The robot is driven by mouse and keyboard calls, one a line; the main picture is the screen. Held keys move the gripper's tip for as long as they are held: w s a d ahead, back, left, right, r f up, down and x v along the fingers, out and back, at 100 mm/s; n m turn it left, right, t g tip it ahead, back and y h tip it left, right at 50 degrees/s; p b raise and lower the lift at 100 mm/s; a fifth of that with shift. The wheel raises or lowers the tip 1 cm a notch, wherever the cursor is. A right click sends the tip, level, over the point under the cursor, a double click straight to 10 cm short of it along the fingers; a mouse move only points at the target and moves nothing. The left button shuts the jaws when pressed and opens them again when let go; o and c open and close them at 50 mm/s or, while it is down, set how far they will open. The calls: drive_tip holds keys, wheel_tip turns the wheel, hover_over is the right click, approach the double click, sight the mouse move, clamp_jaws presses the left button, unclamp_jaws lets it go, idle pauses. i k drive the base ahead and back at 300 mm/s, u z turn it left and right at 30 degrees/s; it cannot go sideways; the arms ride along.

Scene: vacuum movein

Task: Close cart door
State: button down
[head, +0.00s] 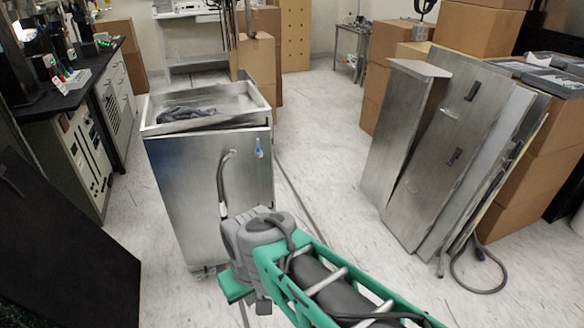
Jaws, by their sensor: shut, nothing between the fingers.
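The metal cart (203,123) stands left of centre in the head view, with an open tray top. Its front door (185,180) is a flat steel panel, upright across the front and close to the body. I cannot tell whether it sits fully flush. A curved grey handle (220,178) and a small blue mark show on the door. My gripper (224,212) is shut and empty, in front of the door's right half near the handle's lower end. I cannot tell whether it touches. My wrist and green forearm hide the door's lower right.
A dark cloth (186,113) lies in the tray. Metal panels (455,150) lean on cardboard boxes (545,180) at right, with a cable (478,288) on the floor. A black-topped bench (75,100) stands at left. The floor (320,150) between cart and panels is clear.

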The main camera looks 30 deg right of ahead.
sight(204, 180)
drive_tip(key=i, duration=1)
drive_tip(key=u, duration=0.6)
